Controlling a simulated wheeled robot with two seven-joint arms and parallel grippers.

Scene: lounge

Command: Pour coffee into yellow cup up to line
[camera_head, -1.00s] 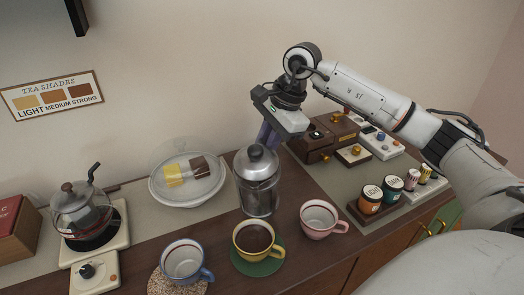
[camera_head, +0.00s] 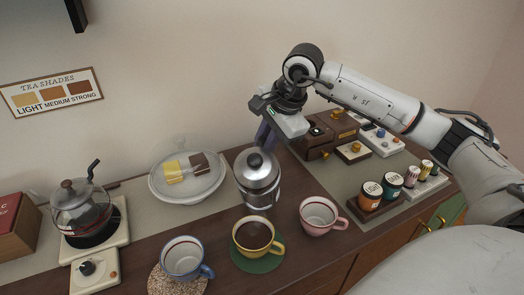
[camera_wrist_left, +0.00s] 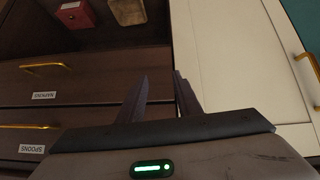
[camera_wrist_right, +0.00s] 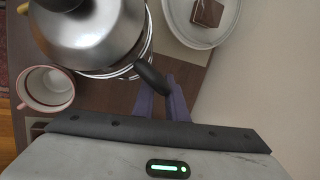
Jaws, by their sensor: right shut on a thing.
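The yellow cup (camera_head: 254,234) stands upright on a green saucer (camera_head: 259,264) at the front middle and holds dark brown coffee. I cannot make out a line inside it. The coffee press (camera_head: 258,183), with a metal lid and a metal-framed body, is behind the cup and apart from it. My right gripper (camera_wrist_right: 165,100) is shut on the press's dark handle (camera_wrist_right: 152,78). In the head view, my right gripper (camera_head: 268,134) is behind the press. My left gripper (camera_wrist_left: 160,95) is open and empty, in front of the drawers, outside the head view.
A blue cup (camera_head: 184,259) stands at left and a pink cup (camera_head: 319,216) at right of the yellow one. A glass kettle (camera_head: 84,210) on a scale, a covered plate (camera_head: 188,178), jars (camera_head: 371,195) and wooden boxes (camera_head: 335,133) surround them. Drawers (camera_wrist_left: 75,85) lie below.

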